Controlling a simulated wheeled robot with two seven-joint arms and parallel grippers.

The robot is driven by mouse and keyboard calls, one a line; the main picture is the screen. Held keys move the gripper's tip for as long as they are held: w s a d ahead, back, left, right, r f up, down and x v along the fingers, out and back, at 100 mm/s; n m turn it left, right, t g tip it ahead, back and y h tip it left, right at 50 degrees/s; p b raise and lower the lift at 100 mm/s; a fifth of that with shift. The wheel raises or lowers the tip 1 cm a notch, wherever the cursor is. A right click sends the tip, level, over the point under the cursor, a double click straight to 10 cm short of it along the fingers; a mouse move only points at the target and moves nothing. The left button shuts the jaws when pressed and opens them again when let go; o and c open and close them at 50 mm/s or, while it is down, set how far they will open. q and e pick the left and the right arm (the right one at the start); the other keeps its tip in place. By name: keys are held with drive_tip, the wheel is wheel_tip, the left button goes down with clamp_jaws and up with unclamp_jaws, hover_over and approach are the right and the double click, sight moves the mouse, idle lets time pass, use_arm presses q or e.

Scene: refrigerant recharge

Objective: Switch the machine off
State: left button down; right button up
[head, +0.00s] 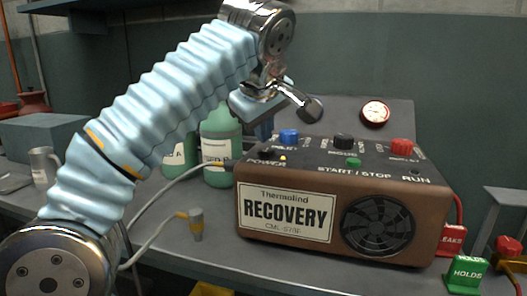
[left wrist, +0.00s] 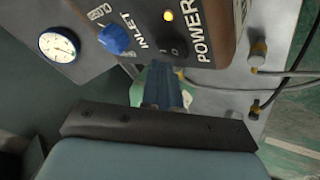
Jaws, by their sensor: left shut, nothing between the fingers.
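The brown recovery machine (head: 400,190) stands on the bench, its labelled front toward me. Its black power switch (head: 268,153) is at the left end of the top panel. A yellow lamp (head: 283,158) beside it is lit; the lamp glows in the left wrist view too (left wrist: 169,16), near the POWER lettering. My left gripper (head: 265,138) is shut and empty, its blue fingers pointing down just above the switch. In the left wrist view the fingertips (left wrist: 160,66) are by the I/O marks and partly hide the switch. I cannot tell whether they touch it. My right gripper is not in view.
The panel also has a blue inlet knob (head: 289,136), a black knob (head: 343,142), a red knob (head: 402,147) and a green start/stop button (head: 354,162). Green bottles (head: 220,150) stand behind its left side. Hoses run left of it. A green HOLDS sign (head: 467,273) is at right.

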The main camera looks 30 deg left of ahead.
sight(264, 151)
use_arm(q)
drive_tip(key=shift+f, duration=0.1)
drive_tip(key=shift+f, duration=0.3)
drive_tip(key=shift+s+f+b, duration=0.1)
drive_tip(key=shift+f+b, duration=0.25)
drive_tip(key=shift+b, duration=0.2)
idle(0.5)
drive_tip(key=shift+r, duration=0.15)
drive_tip(key=shift+r+p, duration=0.65)
drive_tip(key=shift+p, duration=0.25)
drive_tip(key=r+p, duration=0.2)
drive_tip(key=shift+w+r+p, duration=0.25)
drive_tip(key=shift+r+p, duration=0.05)
drive_tip(key=shift+p, duration=0.1)
drive_tip(key=shift+w+r, duration=0.2)
drive_tip(key=shift+r, duration=0.95)
drive_tip(key=shift+a, duration=0.1)
